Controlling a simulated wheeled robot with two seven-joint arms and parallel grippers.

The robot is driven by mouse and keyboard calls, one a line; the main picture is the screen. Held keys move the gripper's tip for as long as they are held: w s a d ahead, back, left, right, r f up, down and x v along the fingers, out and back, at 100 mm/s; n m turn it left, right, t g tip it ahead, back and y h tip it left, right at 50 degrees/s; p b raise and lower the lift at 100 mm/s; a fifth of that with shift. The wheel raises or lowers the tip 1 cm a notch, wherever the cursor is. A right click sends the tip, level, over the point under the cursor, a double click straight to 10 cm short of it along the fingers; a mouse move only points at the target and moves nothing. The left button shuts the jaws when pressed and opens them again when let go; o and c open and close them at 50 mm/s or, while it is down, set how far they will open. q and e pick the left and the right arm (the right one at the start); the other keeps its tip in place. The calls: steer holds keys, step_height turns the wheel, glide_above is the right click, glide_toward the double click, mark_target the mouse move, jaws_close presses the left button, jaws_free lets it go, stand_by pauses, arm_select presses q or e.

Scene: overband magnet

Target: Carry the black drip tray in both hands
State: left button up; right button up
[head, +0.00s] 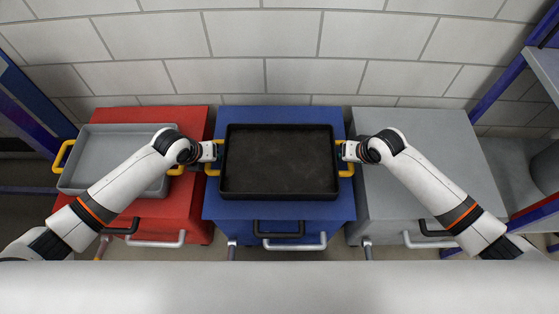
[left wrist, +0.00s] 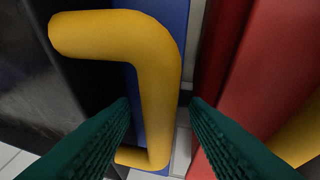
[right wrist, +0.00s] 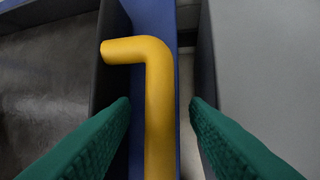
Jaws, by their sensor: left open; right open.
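The black drip tray (head: 280,165) lies flat on the blue cabinet (head: 232,212) in the head view, with a yellow handle at each side. My left gripper (head: 214,151) is at the tray's left handle. In the left wrist view its open green fingers (left wrist: 160,112) stand on either side of that yellow handle (left wrist: 155,85). My right gripper (head: 345,151) is at the tray's right handle. In the right wrist view its open fingers (right wrist: 160,112) stand on either side of the yellow right handle (right wrist: 157,100). Neither gripper is closed on a handle.
A red cabinet (head: 195,205) stands to the left with a grey tray (head: 95,150) with yellow handles on it. A grey cabinet (head: 440,145) with a bare top stands to the right. A white block wall (head: 290,75) is close behind. Blue posts (head: 500,85) flank the sides.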

arm_select(q)
steer(key=shift+w+d+f, duration=0.1)
steer(key=shift+f, duration=0.2)
arm_select(e)
steer(key=shift+w+f, duration=0.1)
steer(key=shift+f, duration=0.2)
arm_select(q)
steer(key=shift+c, duration=0.3)
arm_select(e)
steer(key=shift+c, duration=0.3)
arm_select(q)
jaws_close()
arm_select(e)
jaws_close()
arm_select(q)
steer(key=shift+r, duration=0.1)
arm_select(e)
steer(key=shift+r, duration=0.1)
